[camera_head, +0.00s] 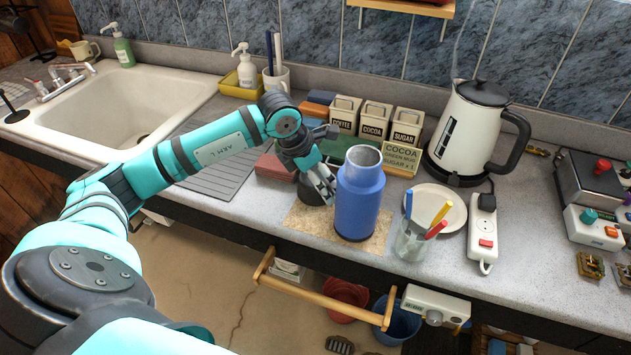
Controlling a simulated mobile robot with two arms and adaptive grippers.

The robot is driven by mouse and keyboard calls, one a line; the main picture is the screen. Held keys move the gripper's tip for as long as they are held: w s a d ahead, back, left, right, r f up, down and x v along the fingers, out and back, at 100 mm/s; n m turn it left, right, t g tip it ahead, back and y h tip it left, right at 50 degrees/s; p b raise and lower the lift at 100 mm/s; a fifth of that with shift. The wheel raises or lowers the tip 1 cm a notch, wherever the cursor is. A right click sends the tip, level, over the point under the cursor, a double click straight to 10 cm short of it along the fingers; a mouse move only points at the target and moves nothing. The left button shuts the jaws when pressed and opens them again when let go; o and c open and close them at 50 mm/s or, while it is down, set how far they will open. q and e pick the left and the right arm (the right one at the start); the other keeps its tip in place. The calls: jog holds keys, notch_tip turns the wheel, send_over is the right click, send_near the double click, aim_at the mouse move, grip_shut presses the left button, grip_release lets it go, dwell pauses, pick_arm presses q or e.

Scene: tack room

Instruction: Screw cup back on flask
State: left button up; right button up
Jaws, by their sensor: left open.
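The blue flask (358,205) stands upright on a cork-coloured mat (296,222) on the counter. Its grey top is open, with no cup on it. A dark, rounded object (308,193), possibly the cup, sits just left of the flask, partly hidden by my gripper. My left gripper (325,190) reaches down from the upper left with its fingers open, at the dark object and close to the flask's left side. I cannot tell whether the fingers touch either one. My right gripper is not in view.
A glass of coloured pens (409,243) stands close right of the flask, with a plate (437,196) and white kettle (470,135) beyond. Coffee, cocoa and sugar tins (376,121) stand behind. A power strip (482,235) lies right. A wooden rail (320,292) runs below the counter edge.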

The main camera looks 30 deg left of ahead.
aim_at(319, 174)
pick_arm(q)
jog(key=shift+c, duration=0.4)
jog(key=c, duration=1)
notch_tip(319, 174, up, 9)
jog(key=shift+r+b, duration=0.15)
jog(key=shift+b, duration=0.9)
jog(key=shift+r, duration=0.4)
